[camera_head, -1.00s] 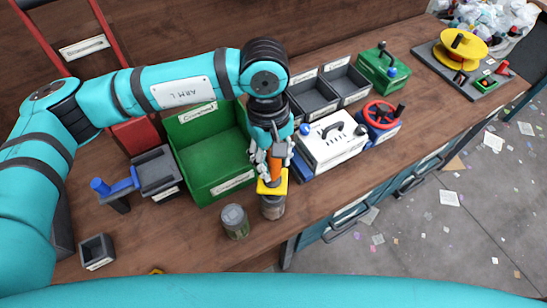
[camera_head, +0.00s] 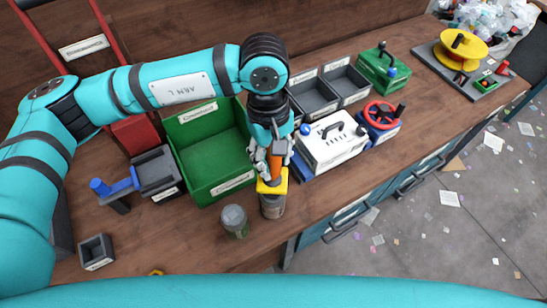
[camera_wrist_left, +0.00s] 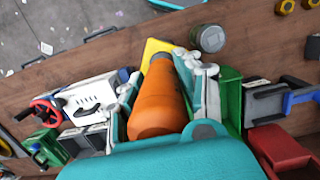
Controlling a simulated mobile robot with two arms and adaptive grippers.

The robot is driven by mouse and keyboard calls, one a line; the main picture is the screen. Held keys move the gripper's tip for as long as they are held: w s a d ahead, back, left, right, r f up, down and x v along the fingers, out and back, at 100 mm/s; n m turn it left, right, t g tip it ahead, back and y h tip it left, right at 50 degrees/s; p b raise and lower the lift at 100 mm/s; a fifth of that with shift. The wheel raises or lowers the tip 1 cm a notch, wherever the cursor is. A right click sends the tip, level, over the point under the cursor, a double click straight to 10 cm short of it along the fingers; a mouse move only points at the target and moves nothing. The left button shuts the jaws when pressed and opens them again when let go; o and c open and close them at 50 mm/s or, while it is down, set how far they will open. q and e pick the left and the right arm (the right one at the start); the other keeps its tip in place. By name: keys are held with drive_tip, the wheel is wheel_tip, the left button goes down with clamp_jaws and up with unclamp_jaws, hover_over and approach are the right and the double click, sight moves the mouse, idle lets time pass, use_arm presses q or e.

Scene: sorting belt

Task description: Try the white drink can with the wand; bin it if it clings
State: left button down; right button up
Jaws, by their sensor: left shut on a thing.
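My left gripper (camera_head: 272,156) is shut on the wand (camera_head: 275,168), which has an orange handle and a yellow head (camera_head: 272,187). The wand points down. Its head is at the top of a drink can (camera_head: 272,207) on the bench near the front edge. The head covers the can's top, and I cannot tell whether it clings. A second can (camera_head: 234,221), grey with a greenish side, stands just left of it. Neither can looks plainly white. The wrist view shows the orange handle (camera_wrist_left: 158,105) between the fingers and the second can (camera_wrist_left: 208,38) beyond; the can under the wand is hidden there.
A green bin (camera_head: 215,188) stands left of the gripper. A white box with a handle (camera_head: 332,148) and dark trays (camera_head: 315,103) stand to the right. A small dark open box (camera_head: 96,251) is at lower left. Bare bench lies around the cans; the front edge is close.

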use_arm(q)
drive_tip(key=shift+r+p, duration=0.6)
drive_tip(key=shift+r, duration=2.55)
drive_tip(key=shift+r, duration=0.65)
wheel_tip(320, 180, up, 9)
drive_tip(key=p, duration=0.3)
drive_tip(key=shift+r, duration=0.2)
